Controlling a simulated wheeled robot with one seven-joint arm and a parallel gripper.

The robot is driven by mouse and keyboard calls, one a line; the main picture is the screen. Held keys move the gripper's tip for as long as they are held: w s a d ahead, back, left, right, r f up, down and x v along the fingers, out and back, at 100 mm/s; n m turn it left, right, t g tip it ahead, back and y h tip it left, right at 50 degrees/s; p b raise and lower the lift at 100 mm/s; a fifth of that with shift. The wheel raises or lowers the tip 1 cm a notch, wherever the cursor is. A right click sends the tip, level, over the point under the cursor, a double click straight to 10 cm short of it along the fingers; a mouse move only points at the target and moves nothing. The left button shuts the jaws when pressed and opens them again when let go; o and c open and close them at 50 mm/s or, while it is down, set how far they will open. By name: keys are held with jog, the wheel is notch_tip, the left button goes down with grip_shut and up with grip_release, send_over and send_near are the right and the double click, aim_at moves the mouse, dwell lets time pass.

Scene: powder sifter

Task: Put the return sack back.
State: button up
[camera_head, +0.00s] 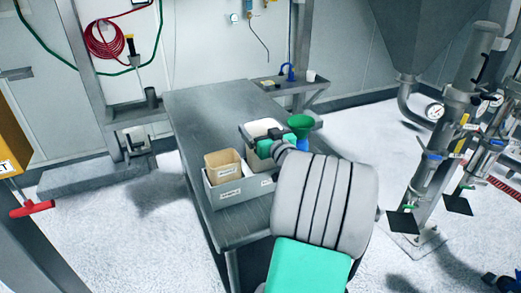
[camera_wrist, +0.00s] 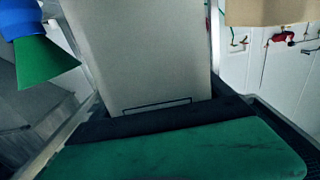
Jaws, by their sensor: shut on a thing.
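My gripper (camera_head: 267,145), with green fingers, is shut on a pale sack (camera_head: 262,127), which I take to be the return sack; no readable name shows on it. The sack is at the far right part of a grey two-part bin (camera_head: 232,198) on the table. In the wrist view, the pale sack's flat face (camera_wrist: 140,50) stands behind the green finger (camera_wrist: 180,150) and its black pad. My arm and gripper hide the sack's lower part, so I cannot tell if it rests on the bin's floor. A tan sack (camera_head: 223,162) stands in the bin's left part.
The grey table (camera_head: 195,110) is bare behind the bin. A small shelf (camera_head: 290,83) holds a blue item and a white cup.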

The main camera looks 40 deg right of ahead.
notch_tip(320, 180, down, 7)
jog(key=shift+r, duration=0.1)
jog(key=shift+f, duration=0.25)
jog(key=o, duration=1.7)
jog(key=shift+r, duration=0.15)
jog(key=shift+s, duration=0.25)
jog(key=b+v, duration=0.3)
jog(key=v, duration=0.8)
jog(key=shift+s+a+r, duration=0.1)
jog(key=shift+s+a, duration=0.05)
jog(key=shift+s, duration=0.15)
